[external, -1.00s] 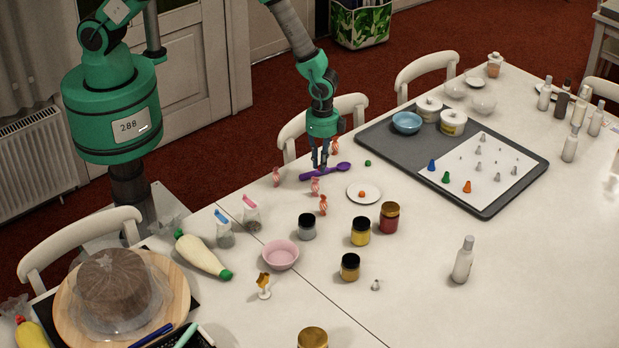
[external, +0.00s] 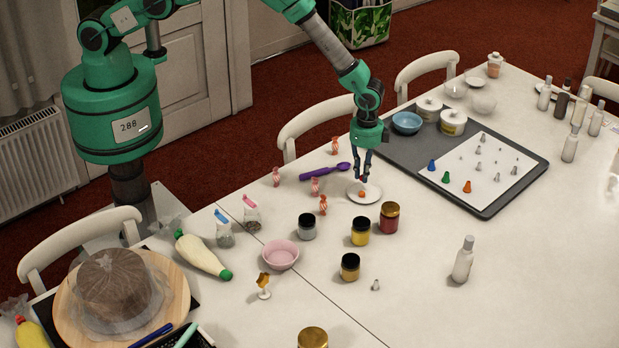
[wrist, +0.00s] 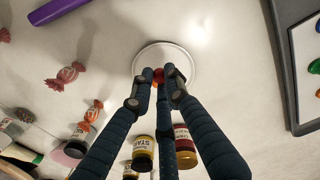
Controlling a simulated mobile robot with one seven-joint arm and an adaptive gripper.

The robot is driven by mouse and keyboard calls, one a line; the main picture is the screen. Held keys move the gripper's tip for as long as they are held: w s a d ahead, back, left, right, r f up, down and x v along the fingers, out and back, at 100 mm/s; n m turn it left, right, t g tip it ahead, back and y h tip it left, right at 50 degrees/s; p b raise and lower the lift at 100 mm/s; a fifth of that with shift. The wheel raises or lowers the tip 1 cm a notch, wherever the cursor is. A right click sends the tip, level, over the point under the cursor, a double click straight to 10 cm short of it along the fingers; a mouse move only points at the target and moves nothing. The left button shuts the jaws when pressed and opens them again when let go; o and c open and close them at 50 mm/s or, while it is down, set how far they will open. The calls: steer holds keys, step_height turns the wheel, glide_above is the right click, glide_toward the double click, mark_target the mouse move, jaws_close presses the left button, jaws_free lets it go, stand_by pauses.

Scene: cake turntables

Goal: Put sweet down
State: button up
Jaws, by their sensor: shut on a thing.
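My gripper (external: 363,177) points down just above a small white saucer (external: 352,198), its fingers closed on a small red sweet (wrist: 169,71). The sweet is mostly hidden by the fingertips. A round orange sweet (external: 362,194) lies on the saucer below the fingertips. In the wrist view, the fingertips (wrist: 162,74) are over the middle of the saucer (wrist: 183,52), with orange showing beside the red. I cannot tell whether the held sweet touches the saucer.
A purple scoop (external: 320,173) and several wrapped candies (external: 315,186) lie left of the saucer. A red-filled jar (external: 389,218) and a yellow jar (external: 360,231) stand in front. A dark tray (external: 392,154) lies to the right. The table right of the jars is mostly clear.

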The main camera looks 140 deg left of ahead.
mark_target(367, 190)
steer(key=shift+w+a, duration=0.45)
steer(key=shift+w, duration=0.2)
steer(key=shift+f, duration=0.2)
steer(key=shift+f, duration=1.6)
steer(key=shift+f, duration=0.2)
steer(key=o, duration=0.4)
steer(key=shift+r, duration=0.15)
steer(key=shift+r, duration=6.05)
